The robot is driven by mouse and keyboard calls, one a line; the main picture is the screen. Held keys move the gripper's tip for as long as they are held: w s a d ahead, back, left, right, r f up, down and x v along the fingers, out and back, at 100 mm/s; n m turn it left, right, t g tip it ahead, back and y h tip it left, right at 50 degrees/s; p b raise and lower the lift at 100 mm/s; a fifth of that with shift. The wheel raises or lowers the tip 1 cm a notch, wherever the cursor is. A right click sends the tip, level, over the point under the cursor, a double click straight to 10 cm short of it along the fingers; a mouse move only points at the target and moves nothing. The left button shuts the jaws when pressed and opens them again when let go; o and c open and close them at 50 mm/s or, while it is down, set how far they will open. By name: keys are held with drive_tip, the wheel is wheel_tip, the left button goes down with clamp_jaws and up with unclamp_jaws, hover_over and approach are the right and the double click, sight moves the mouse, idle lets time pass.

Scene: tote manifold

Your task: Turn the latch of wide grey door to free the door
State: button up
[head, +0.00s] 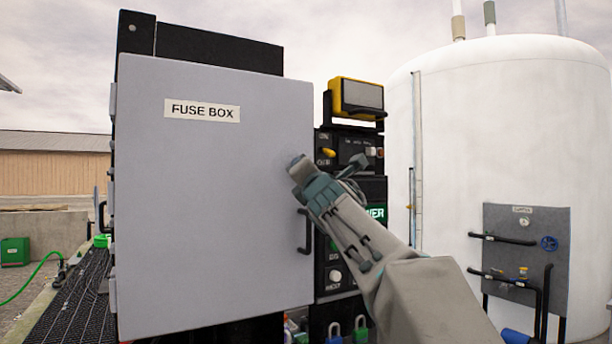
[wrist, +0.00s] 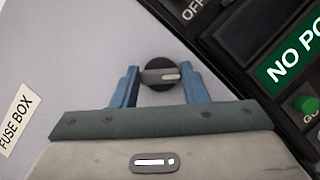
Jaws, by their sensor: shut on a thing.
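The wide grey door (head: 210,240), labelled FUSE BOX, faces me and looks shut. Its bare surface also fills the left of the wrist view (wrist: 60,60). The latch (wrist: 160,74) is a round black knob with a grey grip bar and a pale mark at its right end; the bar lies nearly level in the wrist view. My gripper (head: 295,167) is at the door's right edge, above the black handle (head: 305,232), and hides the latch in the head view. Its two blue fingers (wrist: 160,83) stand either side of the latch, shut on it.
A black control panel (head: 335,265) with knobs and a green label stands close right of the door. A yellow lamp (head: 357,95) sits above it. A white tank (head: 500,130) with a grey valve panel (head: 525,222) stands at right. A green hose (head: 35,272) lies at left.

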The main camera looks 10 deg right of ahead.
drive_tip(key=shift+r+m+g+h+p, duration=0.1)
drive_tip(key=shift+m+g+h+p, duration=0.4)
drive_tip(key=shift+m+p, duration=0.9)
drive_tip(key=shift+r+m+g+h+p, duration=0.1)
drive_tip(key=shift+m+g+h+p, duration=0.4)
drive_tip(key=shift+m, duration=1.5)
drive_tip(key=shift+m+g+h+p, duration=0.2)
drive_tip(key=shift+m+g+p, duration=0.4)
drive_tip(key=shift+m+p, duration=0.95)
drive_tip(key=shift+m, duration=0.25)
drive_tip(key=o, duration=1)
drive_tip(key=s+b, duration=0.1)
drive_tip(key=s, duration=0.3)
drive_tip(key=s+a+b, duration=0.1)
drive_tip(key=s, duration=0.4)
drive_tip(key=s+b, duration=0.2)
drive_tip(key=s, duration=0.3)
drive_tip(key=shift+a, duration=0.15)
drive_tip(key=shift+w, duration=0.1)
